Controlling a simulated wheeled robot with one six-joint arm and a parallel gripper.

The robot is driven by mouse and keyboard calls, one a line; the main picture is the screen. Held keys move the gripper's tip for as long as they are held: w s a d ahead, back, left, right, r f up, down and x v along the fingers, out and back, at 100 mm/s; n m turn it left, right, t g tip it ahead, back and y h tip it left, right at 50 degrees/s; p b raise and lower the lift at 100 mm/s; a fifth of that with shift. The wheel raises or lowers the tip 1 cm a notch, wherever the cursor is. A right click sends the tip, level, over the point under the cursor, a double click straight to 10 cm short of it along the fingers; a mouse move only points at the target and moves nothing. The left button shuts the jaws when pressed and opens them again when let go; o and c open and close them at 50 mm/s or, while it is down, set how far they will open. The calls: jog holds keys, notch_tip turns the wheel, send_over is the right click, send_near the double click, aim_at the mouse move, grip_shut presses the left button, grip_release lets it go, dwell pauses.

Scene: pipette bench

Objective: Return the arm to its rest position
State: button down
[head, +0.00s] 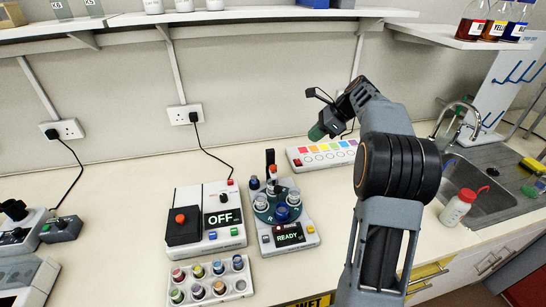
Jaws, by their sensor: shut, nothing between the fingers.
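My arm rises from the bottom right and bends over at the top, above the right part of the bench. My gripper (317,132) is at the end of the bent wrist, pointing down and left, with a dark green tip. It is shut and empty, apart from the things around it. It shows in front of the wall, left of the power strip's far end. The angle hides most of the finger detail.
The bench (110,220) holds a device reading OFF (210,215), a carousel device reading READY (283,215), a vial rack (210,283) and a colour-marked strip (322,152). A sink (485,200) and white bottle (458,207) are right. A shelf (240,17) runs above.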

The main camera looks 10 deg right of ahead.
jog(key=s+f+n+h, duration=0.35)
jog(key=f+n, duration=0.25)
jog(key=n, duration=0.2)
jog(key=s+a+n+h, duration=0.1)
jog(key=s+a+n, duration=0.2)
jog(key=s, duration=0.4)
jog(key=s+a+r+n+t+h, duration=0.1)
jog(key=s+a+n, duration=0.3)
jog(key=s+n, duration=0.2)
jog(key=s+a+n+t+h, duration=0.1)
jog(key=s+a+n, duration=0.3)
jog(key=s, duration=0.5)
jog(key=shift+r+n, duration=0.15)
jog(key=shift+n, duration=0.45)
jog(key=shift+h, duration=0.25)
